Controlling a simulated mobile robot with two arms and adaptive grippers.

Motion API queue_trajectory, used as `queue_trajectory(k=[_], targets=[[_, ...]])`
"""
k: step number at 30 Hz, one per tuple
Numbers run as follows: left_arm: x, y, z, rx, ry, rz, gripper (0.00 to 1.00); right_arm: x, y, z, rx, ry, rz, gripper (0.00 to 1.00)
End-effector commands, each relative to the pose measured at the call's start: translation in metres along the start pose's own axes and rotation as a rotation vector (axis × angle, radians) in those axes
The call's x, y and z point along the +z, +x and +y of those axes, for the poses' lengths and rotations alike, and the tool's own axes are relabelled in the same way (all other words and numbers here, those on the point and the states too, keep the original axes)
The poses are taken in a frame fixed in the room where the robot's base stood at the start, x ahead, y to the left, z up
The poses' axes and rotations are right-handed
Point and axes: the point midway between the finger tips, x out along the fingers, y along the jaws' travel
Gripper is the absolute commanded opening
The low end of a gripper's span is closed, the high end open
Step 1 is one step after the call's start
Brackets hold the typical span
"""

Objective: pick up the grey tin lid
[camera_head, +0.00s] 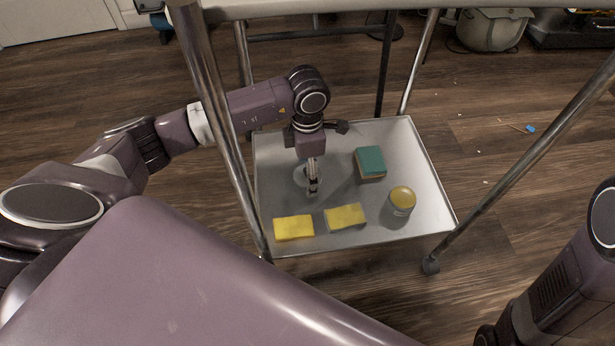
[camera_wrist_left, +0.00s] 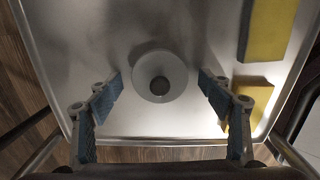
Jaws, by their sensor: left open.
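The grey tin lid (camera_wrist_left: 161,74) is a round pale grey disc with a dark round knob at its centre. It lies on the metal tray shelf (camera_wrist_left: 125,122). In the head view the lid (camera_head: 299,174) is partly hidden by my left gripper (camera_head: 312,188), which points down over it. In the left wrist view the two blue-padded fingers are spread wide, one on each side of the lid, with gaps between. The left gripper is open and empty. Its exact height above the tray is hard to tell. My right gripper is not in view.
On the tray are two yellow sponges (camera_head: 293,228) (camera_head: 345,217), a green-topped block (camera_head: 370,162) and a yellow-topped round jar (camera_head: 402,199). The cart's metal legs (camera_head: 222,130) and upper shelf (camera_head: 400,6) frame the tray, and my left arm reaches past the left leg.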

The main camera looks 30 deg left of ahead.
Motion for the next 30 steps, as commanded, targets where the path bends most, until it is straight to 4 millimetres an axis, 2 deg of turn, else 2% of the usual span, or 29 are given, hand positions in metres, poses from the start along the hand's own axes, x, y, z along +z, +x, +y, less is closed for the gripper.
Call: queue_trajectory(k=[5, 15, 25, 30], targets=[[0.0, -0.001, 0.0, 0.0, 0.0, 0.0, 0.72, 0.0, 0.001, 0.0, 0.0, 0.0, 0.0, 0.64], [0.0, -0.001, 0.0, 0.0, -0.001, 0.0, 0.36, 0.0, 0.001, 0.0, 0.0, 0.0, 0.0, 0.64], [0.0, -0.004, 0.0, 0.0, -0.001, 0.0, 0.35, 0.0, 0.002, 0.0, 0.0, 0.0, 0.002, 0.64], [0.0, -0.018, 0.001, 0.002, -0.001, 0.0, 0.35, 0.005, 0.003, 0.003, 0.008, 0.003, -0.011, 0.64]])
